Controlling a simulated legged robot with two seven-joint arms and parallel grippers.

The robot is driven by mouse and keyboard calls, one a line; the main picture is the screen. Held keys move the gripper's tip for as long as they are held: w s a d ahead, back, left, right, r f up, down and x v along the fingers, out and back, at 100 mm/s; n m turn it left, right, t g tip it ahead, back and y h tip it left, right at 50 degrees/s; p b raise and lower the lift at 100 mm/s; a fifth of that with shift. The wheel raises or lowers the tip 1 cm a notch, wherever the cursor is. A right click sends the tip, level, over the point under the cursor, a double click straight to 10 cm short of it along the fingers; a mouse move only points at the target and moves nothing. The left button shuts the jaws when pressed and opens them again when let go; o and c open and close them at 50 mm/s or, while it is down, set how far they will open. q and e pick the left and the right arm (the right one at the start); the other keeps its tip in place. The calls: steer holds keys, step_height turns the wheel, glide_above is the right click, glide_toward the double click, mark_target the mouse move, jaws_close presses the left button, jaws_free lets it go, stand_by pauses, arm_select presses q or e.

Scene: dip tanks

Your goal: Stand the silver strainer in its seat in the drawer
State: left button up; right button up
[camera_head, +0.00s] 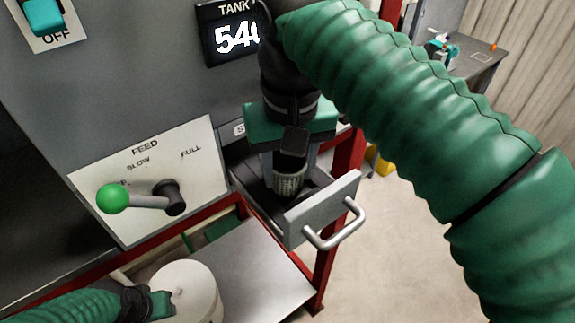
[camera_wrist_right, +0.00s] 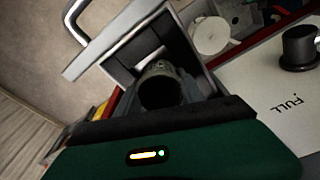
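The silver strainer (camera_head: 289,183) is upright at the open drawer (camera_head: 312,215), its mesh lower part inside the drawer space. My right gripper (camera_head: 288,168) points down over the drawer, its grey fingers against both sides of the strainer, shut on it. In the right wrist view the strainer (camera_wrist_right: 162,84) shows its round rim and dark opening between the fingers. The seat is hidden; I cannot tell whether the strainer's base touches it. My left gripper (camera_head: 165,303) is at the lower left beside a round white container (camera_head: 193,288); its fingers are too unclear to read.
The drawer front has a bar handle (camera_head: 335,232) facing the open floor. A feed lever with a green knob (camera_head: 112,198) sticks out of the panel at left. A red frame post (camera_head: 330,245) stands beside the drawer. A grey metal plate (camera_head: 255,272) lies below.

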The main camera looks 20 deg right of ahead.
steer(key=o, duration=0.4)
steer(key=shift+w, duration=0.3)
steer(key=shift+o, duration=0.2)
steer(key=shift+s+d+r, duration=0.1)
steer(key=shift+s, duration=0.15)
steer(key=shift+s+r+p, duration=0.1)
steer(key=shift+r+p, duration=0.2)
steer(key=shift+r, duration=0.4)
step_height(320, 180, up, 6)
step_height(320, 180, up, 5)
steer(key=p, duration=0.2)
glide_above(290, 194)
steer(key=shift+d, duration=0.1)
steer(key=shift+w, duration=0.2)
